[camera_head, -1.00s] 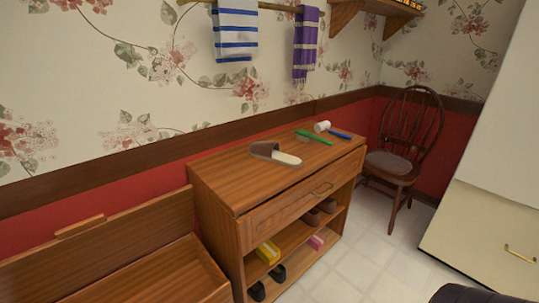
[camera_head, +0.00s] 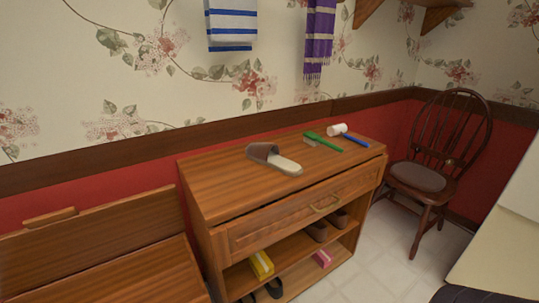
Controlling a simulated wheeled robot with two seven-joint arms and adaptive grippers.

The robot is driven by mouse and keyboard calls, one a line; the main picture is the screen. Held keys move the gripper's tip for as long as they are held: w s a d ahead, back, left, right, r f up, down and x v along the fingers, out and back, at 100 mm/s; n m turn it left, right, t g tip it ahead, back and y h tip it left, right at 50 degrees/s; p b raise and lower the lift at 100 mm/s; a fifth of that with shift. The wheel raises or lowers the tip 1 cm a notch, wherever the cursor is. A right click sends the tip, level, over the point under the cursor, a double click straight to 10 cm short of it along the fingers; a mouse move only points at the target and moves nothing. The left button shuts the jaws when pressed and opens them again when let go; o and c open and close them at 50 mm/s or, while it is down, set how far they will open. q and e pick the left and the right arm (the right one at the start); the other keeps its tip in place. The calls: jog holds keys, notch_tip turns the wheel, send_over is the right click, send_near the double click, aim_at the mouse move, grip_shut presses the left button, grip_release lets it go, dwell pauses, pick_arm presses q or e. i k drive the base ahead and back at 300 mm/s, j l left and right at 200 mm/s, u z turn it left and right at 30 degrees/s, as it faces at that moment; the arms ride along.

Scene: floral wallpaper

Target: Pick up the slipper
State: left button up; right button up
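A slipper (camera_head: 274,159) with a brown upper and a pale sole lies on top of the wooden cabinet (camera_head: 215,191). Its sole end points right and toward the front. No gripper shows in the head view, so nothing of mine is seen touching the slipper.
A green brush (camera_head: 323,141), a white cup (camera_head: 337,129) and a blue toothbrush-like item (camera_head: 355,139) lie right of the slipper. Shoes and boxes fill the shelves below. A wooden bench (camera_head: 100,260) stands left, a chair (camera_head: 430,165) right. The cabinet top's left part is clear.

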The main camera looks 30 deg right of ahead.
aim_at(272, 154)
jog(key=l+u, duration=0.15)
jog(key=l, duration=0.3)
jog(key=l+u, duration=0.15)
jog(key=l, duration=0.25)
jog(key=k+l+u, duration=0.15)
jog(key=l, duration=0.3)
jog(key=l+u, duration=0.15)
jog(key=l, duration=0.25)
jog(key=k+l+u, duration=0.15)
jog(key=l, duration=0.25)
